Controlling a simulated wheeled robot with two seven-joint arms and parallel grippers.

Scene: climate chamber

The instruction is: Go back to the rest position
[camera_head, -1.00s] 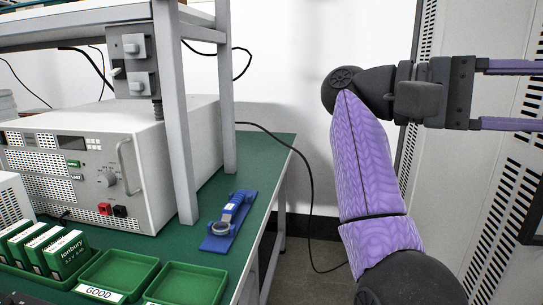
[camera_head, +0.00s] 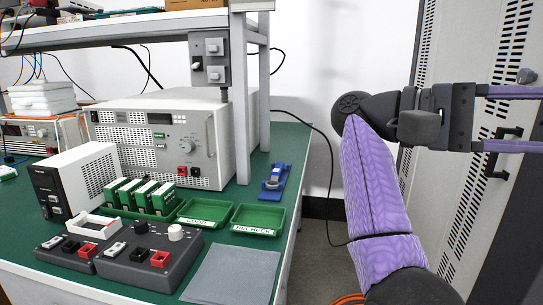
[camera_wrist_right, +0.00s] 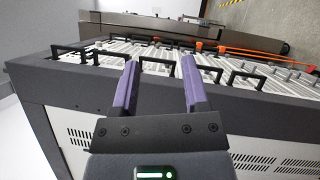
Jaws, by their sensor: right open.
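My right arm rises on the right side of the head view, with purple sleeve-like links and a dark wrist. Its gripper (camera_head: 512,118) points to the right, with two purple fingers set apart and nothing between them; the fingertips run out of the picture. In the right wrist view the same gripper (camera_wrist_right: 157,75) is open and empty, above a grey cabinet (camera_wrist_right: 75,125) with black handles. I cannot tell how far the fingers are from the cabinet. My left gripper is in neither view.
The green bench (camera_head: 290,140) fills the left side, with a power supply (camera_head: 215,145), green trays (camera_head: 258,219), a grey mat (camera_head: 232,275) and a control box (camera_head: 150,262). Tall vented cabinet doors (camera_head: 480,60) stand at right, close behind my gripper. Floor shows between.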

